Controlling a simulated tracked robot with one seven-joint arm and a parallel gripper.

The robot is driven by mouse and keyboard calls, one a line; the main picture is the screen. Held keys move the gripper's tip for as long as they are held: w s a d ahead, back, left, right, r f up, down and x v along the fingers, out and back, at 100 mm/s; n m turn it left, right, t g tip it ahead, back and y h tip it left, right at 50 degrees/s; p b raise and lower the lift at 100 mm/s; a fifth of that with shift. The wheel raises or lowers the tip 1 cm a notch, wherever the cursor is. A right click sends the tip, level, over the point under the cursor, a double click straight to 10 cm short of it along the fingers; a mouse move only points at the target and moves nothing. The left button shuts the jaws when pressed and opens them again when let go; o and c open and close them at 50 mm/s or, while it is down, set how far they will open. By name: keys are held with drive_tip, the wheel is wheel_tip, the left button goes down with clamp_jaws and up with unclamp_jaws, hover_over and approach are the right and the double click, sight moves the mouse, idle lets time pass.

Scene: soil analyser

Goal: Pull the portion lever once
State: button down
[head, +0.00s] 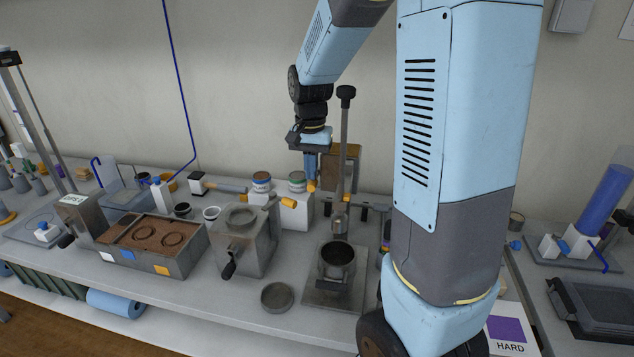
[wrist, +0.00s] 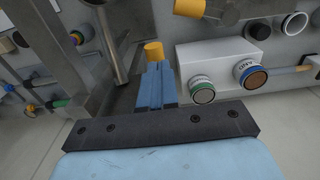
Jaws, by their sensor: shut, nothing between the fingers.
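The hopper unit (head: 341,168) with brown contents stands at the back of the bench. A yellow knob (head: 311,187) shows at its left side and appears to be the portion lever's end. My gripper (head: 309,176) is shut and empty, pointing down just above this knob. In the wrist view, my gripper's blue fingers (wrist: 158,68) are together, and the yellow knob (wrist: 154,50) shows just past their tips. I cannot tell whether they touch. The lever's arm is mostly hidden by the fingers.
A tall tamper rod (head: 344,130) rises close right of my gripper. A white stand (head: 291,215) with two jars is close left. A grey box (head: 243,243) with another yellow handle (head: 280,202) is in front left. A dark cup (head: 337,262) stands in front.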

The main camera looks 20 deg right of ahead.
drive_tip(key=shift+f, duration=1.35)
drive_tip(key=shift+r, duration=3)
